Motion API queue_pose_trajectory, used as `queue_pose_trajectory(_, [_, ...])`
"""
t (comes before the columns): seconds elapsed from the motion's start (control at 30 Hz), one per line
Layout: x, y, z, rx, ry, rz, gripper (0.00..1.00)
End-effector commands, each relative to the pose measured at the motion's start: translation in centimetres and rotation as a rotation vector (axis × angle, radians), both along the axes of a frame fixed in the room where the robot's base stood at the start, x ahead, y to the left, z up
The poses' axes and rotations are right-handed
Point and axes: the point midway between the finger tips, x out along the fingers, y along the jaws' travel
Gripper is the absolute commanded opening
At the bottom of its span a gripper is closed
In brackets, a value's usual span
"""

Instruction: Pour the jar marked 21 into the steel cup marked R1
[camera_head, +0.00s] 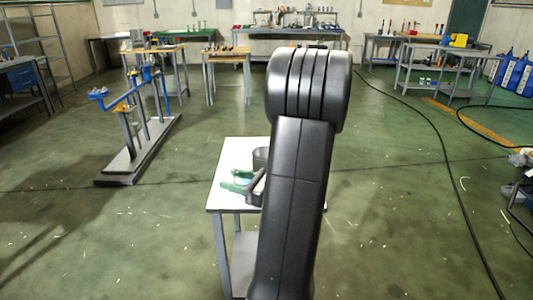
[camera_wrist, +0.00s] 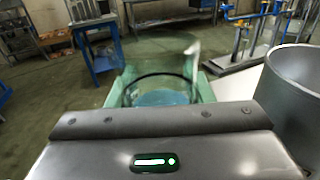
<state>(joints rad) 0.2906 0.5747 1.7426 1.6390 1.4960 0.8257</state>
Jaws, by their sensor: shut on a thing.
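A clear glass jar (camera_wrist: 160,78) with light blue liquid (camera_wrist: 160,97) and a dark ring is between the green fingers of my gripper (camera_wrist: 158,92) in the wrist view. My gripper is shut on it. No marking on the jar can be read, and its exact tilt is hard to tell. A grey steel cup (camera_wrist: 300,85) stands close at the right edge of the wrist view, beside my gripper and partly cut off. Its mark does not show. In the head view the green fingers (camera_head: 237,182) show over the white table, left of my arm, which hides much there.
The small white-topped table (camera_head: 228,150) is mostly behind my arm in the head view. A stand with blue and orange parts (camera_head: 140,105) is on the floor at left. Benches line the back wall. Cables lie on the floor at right; open floor surrounds the table.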

Motion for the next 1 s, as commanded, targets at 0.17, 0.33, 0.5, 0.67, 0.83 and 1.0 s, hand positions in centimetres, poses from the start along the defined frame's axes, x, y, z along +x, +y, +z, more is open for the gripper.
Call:
queue_pose_trajectory(0.17, [0.2,-0.1,1.7,0.018,0.031,-0.002,0.19])
queue_pose_trajectory(0.33, [0.6,-0.3,4.1,0.054,0.094,-0.002,0.19])
queue_pose_trajectory(0.5, [1.0,-0.5,6.3,0.096,0.167,-0.001,0.19])
queue_pose_trajectory(0.67, [1.4,-0.8,7.9,0.136,0.237,-0.001,0.19])
queue_pose_trajectory(0.83, [1.9,-1.1,9.5,0.178,0.311,-0.002,0.19])
queue_pose_trajectory(1.0, [2.4,-1.4,9.5,0.221,0.385,-0.002,0.19])
